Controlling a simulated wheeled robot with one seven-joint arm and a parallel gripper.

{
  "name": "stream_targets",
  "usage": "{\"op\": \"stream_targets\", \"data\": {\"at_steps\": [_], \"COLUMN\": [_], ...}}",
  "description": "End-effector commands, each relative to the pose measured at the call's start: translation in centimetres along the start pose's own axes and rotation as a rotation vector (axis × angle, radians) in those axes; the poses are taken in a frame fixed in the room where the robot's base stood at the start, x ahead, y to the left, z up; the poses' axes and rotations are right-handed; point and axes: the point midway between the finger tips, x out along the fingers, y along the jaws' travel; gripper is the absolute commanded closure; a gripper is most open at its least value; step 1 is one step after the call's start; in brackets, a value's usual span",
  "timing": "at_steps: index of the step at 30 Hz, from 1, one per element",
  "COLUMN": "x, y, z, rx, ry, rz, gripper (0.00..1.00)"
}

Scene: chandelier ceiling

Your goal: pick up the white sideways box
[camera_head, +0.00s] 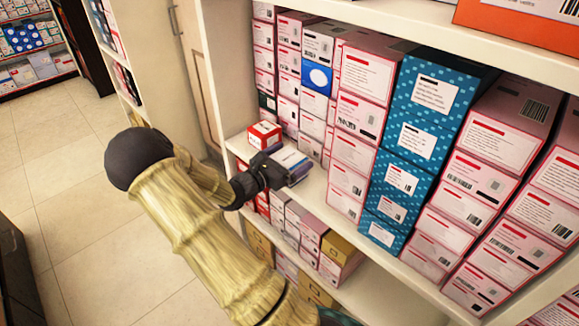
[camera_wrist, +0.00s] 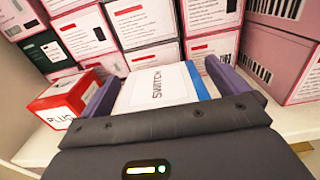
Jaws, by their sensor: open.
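The white box (camera_wrist: 157,86), marked "SWITCH" and with a blue side, lies on the shelf between the two fingers of my gripper (camera_wrist: 160,90) in the wrist view. My gripper is open, one finger on each side of the box; whether either finger touches it I cannot tell. The near end of the box is hidden by my gripper body. In the head view the white box (camera_head: 290,159) shows at the end of my gripper (camera_head: 284,170), partly covered by it.
A red and white box marked "PLUG" (camera_wrist: 64,103) stands just left of my gripper; it also shows in the head view (camera_head: 264,134). Stacks of pink and white boxes (camera_wrist: 142,22) stand close behind. Blue boxes (camera_head: 418,140) are stacked to the right. Another shelf board (camera_head: 400,22) is above.

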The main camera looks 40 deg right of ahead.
Motion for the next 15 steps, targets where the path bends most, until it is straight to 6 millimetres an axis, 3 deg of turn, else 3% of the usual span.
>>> {"op": "stream_targets", "data": {"at_steps": [2, 9, 15], "x": [-0.01, -0.01, -0.01], "y": [0.00, 0.00, 0.00], "z": [0.00, 0.01, 0.04], "rx": [0.000, 0.000, 0.000], "ry": [0.000, 0.000, -0.001], "rz": [0.000, 0.000, 0.000], "gripper": [0.00, 0.47, 0.48]}}
